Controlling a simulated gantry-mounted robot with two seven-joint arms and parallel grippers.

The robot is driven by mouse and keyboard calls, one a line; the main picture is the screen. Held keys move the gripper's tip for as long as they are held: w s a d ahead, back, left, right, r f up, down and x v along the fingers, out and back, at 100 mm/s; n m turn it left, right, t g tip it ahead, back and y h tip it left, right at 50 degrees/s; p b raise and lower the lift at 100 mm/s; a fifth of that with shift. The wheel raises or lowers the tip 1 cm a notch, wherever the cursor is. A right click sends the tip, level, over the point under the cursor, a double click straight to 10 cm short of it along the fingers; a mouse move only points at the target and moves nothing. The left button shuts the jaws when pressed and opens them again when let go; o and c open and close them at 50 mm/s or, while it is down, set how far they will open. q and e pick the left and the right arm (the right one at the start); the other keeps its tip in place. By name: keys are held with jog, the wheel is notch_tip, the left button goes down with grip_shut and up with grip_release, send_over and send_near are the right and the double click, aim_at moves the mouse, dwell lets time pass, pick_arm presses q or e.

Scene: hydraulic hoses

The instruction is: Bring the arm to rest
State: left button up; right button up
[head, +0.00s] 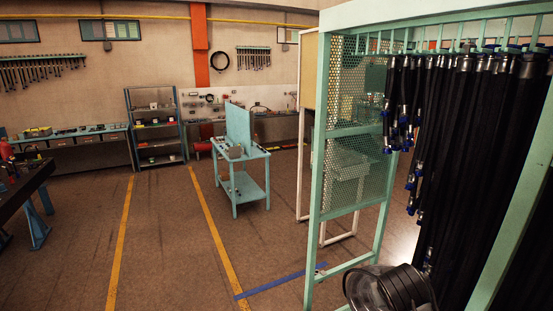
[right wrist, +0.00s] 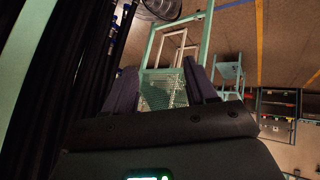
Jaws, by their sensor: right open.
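My right gripper (right wrist: 162,78) shows in the right wrist view, its two dark fingers spread apart with nothing between them. The mesh panel of the green hose rack shows beyond the gap. Neither gripper shows in the head view, and my left gripper is out of sight. Black hydraulic hoses (head: 460,150) with metal and blue end fittings hang in a dense row from the green rack (head: 317,200) at the right of the head view. Dark hoses (right wrist: 60,100) also run along the left of the right wrist view, apart from the fingers.
A round fan-like item (head: 395,290) stands low by the rack. A teal cart (head: 252,165) stands mid-floor. A shelf unit (head: 157,130) and workbenches line the back wall. A dark table (head: 22,195) stands at the left. The floor between the yellow lines is clear.

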jog(key=s+a+f+n+g+y, duration=0.1)
jog(key=s+a+f, duration=0.1)
jog(key=s+f, duration=0.7)
jog(key=s+a+f+g+y, duration=0.1)
jog(key=s+a+f+y, duration=0.15)
jog(key=s+f, duration=0.7)
jog(key=s+f+g, duration=0.1)
jog(key=s+f, duration=0.1)
jog(key=s, duration=0.7)
jog(key=s+f+g, duration=0.1)
jog(key=s+f, duration=0.1)
jog(key=s, duration=0.7)
jog(key=shift+s+a+f+p, duration=0.2)
jog(key=shift+a+f+p, duration=0.15)
jog(key=shift+a+p, duration=0.1)
jog(key=shift+d, duration=0.1)
